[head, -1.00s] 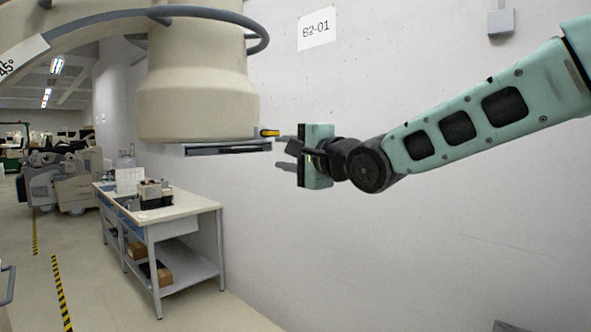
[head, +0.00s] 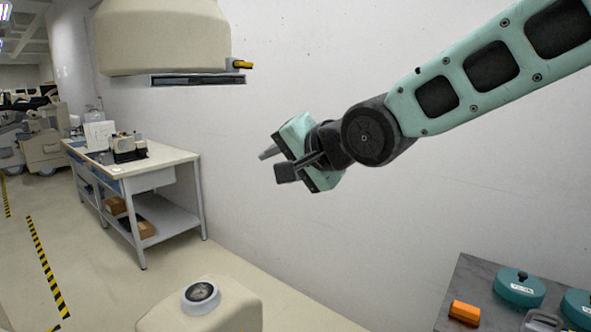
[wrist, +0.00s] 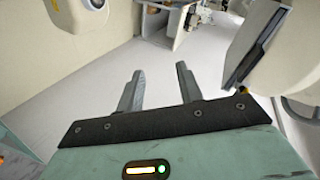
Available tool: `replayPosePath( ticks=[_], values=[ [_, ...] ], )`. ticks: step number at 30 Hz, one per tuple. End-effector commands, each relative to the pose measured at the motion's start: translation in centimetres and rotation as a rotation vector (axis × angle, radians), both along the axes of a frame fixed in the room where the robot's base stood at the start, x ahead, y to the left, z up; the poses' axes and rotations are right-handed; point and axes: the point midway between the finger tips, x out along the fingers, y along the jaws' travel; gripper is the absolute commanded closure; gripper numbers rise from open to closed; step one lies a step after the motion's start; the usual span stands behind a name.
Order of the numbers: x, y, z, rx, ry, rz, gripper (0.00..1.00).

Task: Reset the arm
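My gripper (head: 273,166) is held in mid-air in front of the pale wall, at the end of my green arm. In the wrist view my gripper (wrist: 158,82) shows two grey fingers standing apart with nothing between them. It touches nothing that I can see.
A beige overhead machine head (head: 160,38) with a yellow-tipped part hangs at upper left. A workbench (head: 180,157) stands by the wall at left. A beige unit with a round dial (head: 201,292) is low in front.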

Motion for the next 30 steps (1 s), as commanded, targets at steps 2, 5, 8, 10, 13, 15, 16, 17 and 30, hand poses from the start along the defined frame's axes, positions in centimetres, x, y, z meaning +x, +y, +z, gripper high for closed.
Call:
replayPosePath(
  ticks=[2, 5, 8, 10, 13, 15, 16, 17, 30],
  values=[
    [-3.3, -1.6, -5.5, -0.203, 0.021, 0.06, 0.64],
    [-7.6, -4.1, -11.0, -0.442, 0.058, 0.164, 0.64],
    [-12.2, -7.1, -15.8, -0.655, 0.106, 0.303, 0.64],
    [-15.6, -9.3, -18.8, -0.785, 0.146, 0.419, 0.64],
    [-20.3, -12.4, -22.2, -0.929, 0.205, 0.591, 0.64],
    [-23.1, -14.3, -23.8, -0.997, 0.24, 0.704, 0.64],
    [-24.2, -15.0, -24.4, -1.019, 0.254, 0.748, 0.64],
    [-25.1, -15.6, -24.8, -1.036, 0.266, 0.786, 0.64],
    [-28.6, -17.8, -26.1, -1.092, 0.31, 0.946, 0.64]
  ],
)
